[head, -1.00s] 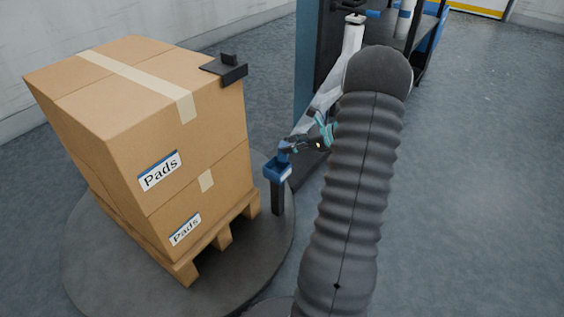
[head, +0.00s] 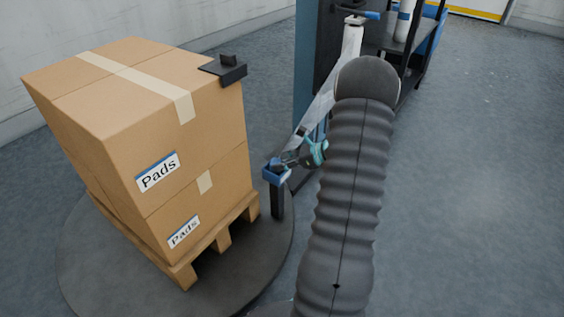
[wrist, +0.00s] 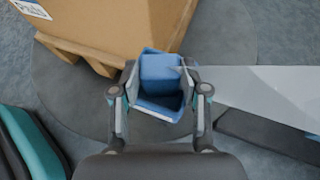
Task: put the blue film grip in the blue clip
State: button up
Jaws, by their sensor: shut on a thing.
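The blue clip (head: 271,177) is a small open-topped blue holder on a black post beside the pallet. My gripper (head: 281,163) is right at it, from the right. In the wrist view, my gripper (wrist: 160,76) is shut on the blue film grip (wrist: 160,68), a lighter blue block between the fingertips. The grip lies over the far part of the clip (wrist: 160,110), whose dark hollow shows on the near side. I cannot tell how deep the grip sits in it. Translucent film (wrist: 260,90) runs from the grip to the right.
Taped cartons (head: 130,110) on a wooden pallet (head: 222,238) stand on a round dark turntable (head: 110,270) at the left. A black piece (head: 225,70) lies on the top carton's corner. The wrapping machine's blue column (head: 307,60) stands behind the clip. Floor at the right is clear.

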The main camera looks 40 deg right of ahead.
jog(key=shift+f, duration=0.25)
jog(key=o, duration=1.1)
jog(key=shift+r, duration=0.15)
